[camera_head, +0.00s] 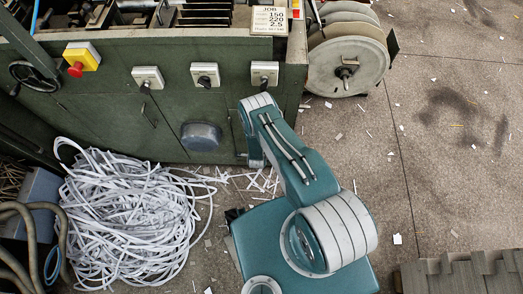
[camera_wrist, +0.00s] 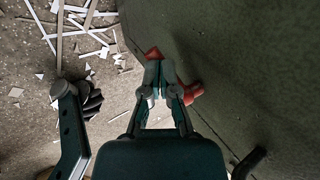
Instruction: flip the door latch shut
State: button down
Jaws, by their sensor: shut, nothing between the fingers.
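In the wrist view my gripper (camera_wrist: 161,72) is shut and empty beside the dark green cabinet face (camera_wrist: 240,60). A red piece, which looks like the door latch, shows past the fingertips (camera_wrist: 153,53) and to the right of the fingers (camera_wrist: 193,94). The fingers cover its middle, so I cannot tell its full shape, its position or whether they touch it. In the head view my arm hides the gripper and the red piece, in front of the green cabinet (camera_head: 105,118).
Several switches, one a red button on a yellow box (camera_head: 82,58), line the cabinet top. A heap of white strips (camera_head: 125,220) lies at left. A reel (camera_head: 347,66) stands right.

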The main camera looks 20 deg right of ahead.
jog(key=shift+h, duration=0.7)
jog(key=shift+s+d+f, duration=0.1)
jog(key=shift+d+f, duration=0.2)
jog(key=shift+f, duration=0.35)
jog(key=shift+s+d+f, duration=0.1)
jog(key=shift+d+f, duration=0.2)
jog(key=shift+f, duration=0.3)
jog(key=shift+s+d+f, duration=0.1)
jog(key=shift+d+f, duration=0.2)
jog(key=shift+f, duration=0.35)
jog(key=shift+d, duration=0.1)
